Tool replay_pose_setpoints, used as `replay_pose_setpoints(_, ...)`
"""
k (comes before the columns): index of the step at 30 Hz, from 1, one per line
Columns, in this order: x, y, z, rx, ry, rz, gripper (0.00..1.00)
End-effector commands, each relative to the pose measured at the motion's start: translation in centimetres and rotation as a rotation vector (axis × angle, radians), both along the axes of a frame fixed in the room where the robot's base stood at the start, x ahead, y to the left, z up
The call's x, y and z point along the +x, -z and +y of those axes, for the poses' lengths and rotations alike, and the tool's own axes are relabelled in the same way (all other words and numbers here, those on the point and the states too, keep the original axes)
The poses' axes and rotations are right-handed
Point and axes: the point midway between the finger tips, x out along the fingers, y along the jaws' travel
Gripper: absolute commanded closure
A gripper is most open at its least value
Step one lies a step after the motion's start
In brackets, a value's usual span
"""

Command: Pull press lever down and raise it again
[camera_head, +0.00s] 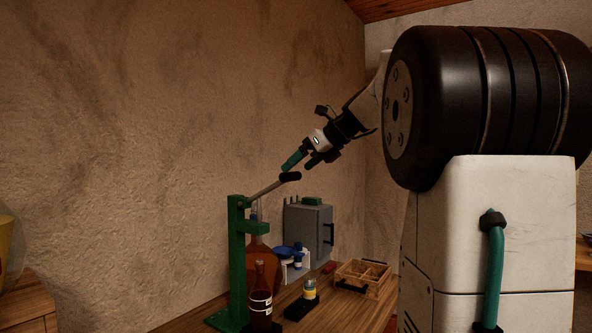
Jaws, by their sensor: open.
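The green press (237,262) stands upright on the wooden bench at lower centre. Its metal lever (265,190) slants up to the right and ends in a black grip (290,177). My gripper (301,164) is open, with green-tipped fingers pointing down and left. It is just above the black grip, close to it in the picture. I cannot tell whether a finger touches the grip. The press's lower part is partly hidden by a dark bottle (261,298).
A grey cabinet (308,229), a blue and white device (292,262), a small yellow jar (309,289) and a wooden crate (362,279) share the bench (340,316). The wall is behind.

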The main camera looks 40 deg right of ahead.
Motion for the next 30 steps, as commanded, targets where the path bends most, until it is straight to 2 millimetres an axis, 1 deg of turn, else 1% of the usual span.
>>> replay_pose_setpoints(5,0.0,0.0,0.0,0.000,0.000,0.000,0.13)
replay_pose_setpoints(6,0.0,0.0,0.0,0.000,0.000,0.000,0.16)
replay_pose_setpoints(8,-0.1,0.0,-0.2,0.000,0.004,0.000,0.32)
replay_pose_setpoints(9,-0.5,-0.1,-0.6,-0.002,0.013,-0.002,0.43)
replay_pose_setpoints(11,-1.6,-0.3,-1.6,-0.003,0.043,-0.004,0.60)
replay_pose_setpoints(12,-2.7,-0.2,-2.5,0.003,0.072,-0.007,0.71)
replay_pose_setpoints(13,-3.7,0.0,-3.1,0.016,0.094,-0.011,0.80)
replay_pose_setpoints(14,-4.8,0.3,-3.7,0.031,0.114,-0.016,0.88)
replay_pose_setpoints(15,-6.3,0.9,-4.3,0.052,0.131,-0.030,0.99)
replay_pose_setpoints(18,-9.5,2.4,-4.8,0.089,0.136,-0.084,1.00)
replay_pose_setpoints(21,-11.7,3.8,-4.3,0.104,0.105,-0.161,1.00)
replay_pose_setpoints(22,-11.9,4.1,-4.0,0.103,0.089,-0.183,1.00)
replay_pose_setpoints(25,-11.6,4.6,-3.0,0.089,0.029,-0.231,1.00)
replay_pose_setpoints(30,-10.8,4.7,-2.6,0.058,-0.004,-0.247,1.00)
